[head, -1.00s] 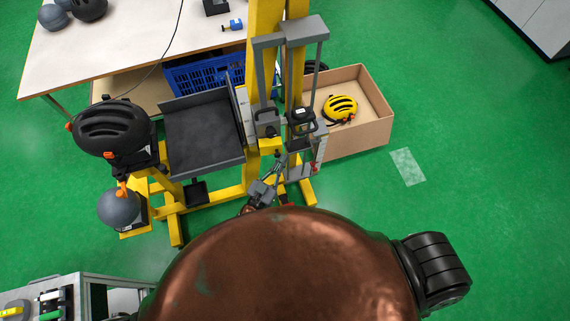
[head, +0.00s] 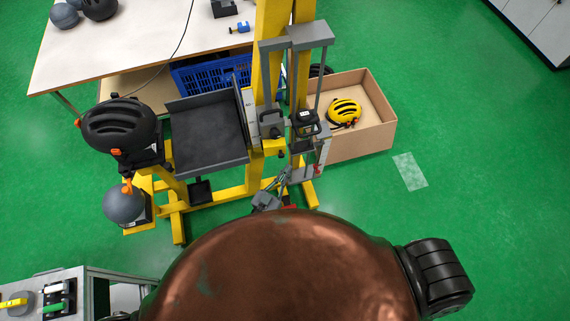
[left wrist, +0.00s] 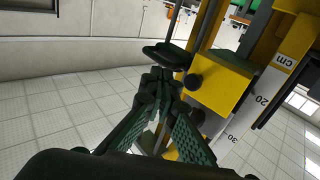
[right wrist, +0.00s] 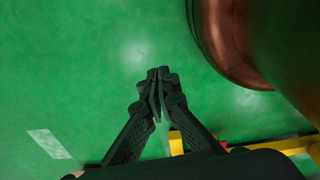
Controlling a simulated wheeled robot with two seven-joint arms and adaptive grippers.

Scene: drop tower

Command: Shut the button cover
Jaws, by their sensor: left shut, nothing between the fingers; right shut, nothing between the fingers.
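The yellow drop tower (head: 270,60) stands ahead of me, with a small red part (head: 318,170) low on its right side. I cannot make out a button cover there for certain. My left gripper (head: 285,177) is shut and empty at the tower's lower front. In the left wrist view its closed fingertips (left wrist: 160,80) are close to a dark, flat rounded part (left wrist: 167,55), beside a yellow block (left wrist: 222,85) with a black knob. I cannot tell whether they touch. My right gripper (right wrist: 158,80) is shut and empty over green floor, hidden in the head view.
A black tray (head: 208,140) and a black helmet (head: 118,128) are left of the tower's column. A cardboard box (head: 370,135) with a yellow helmet (head: 343,110) stands behind right. A table (head: 140,45) is at the back left. The floor on the right is mostly clear.

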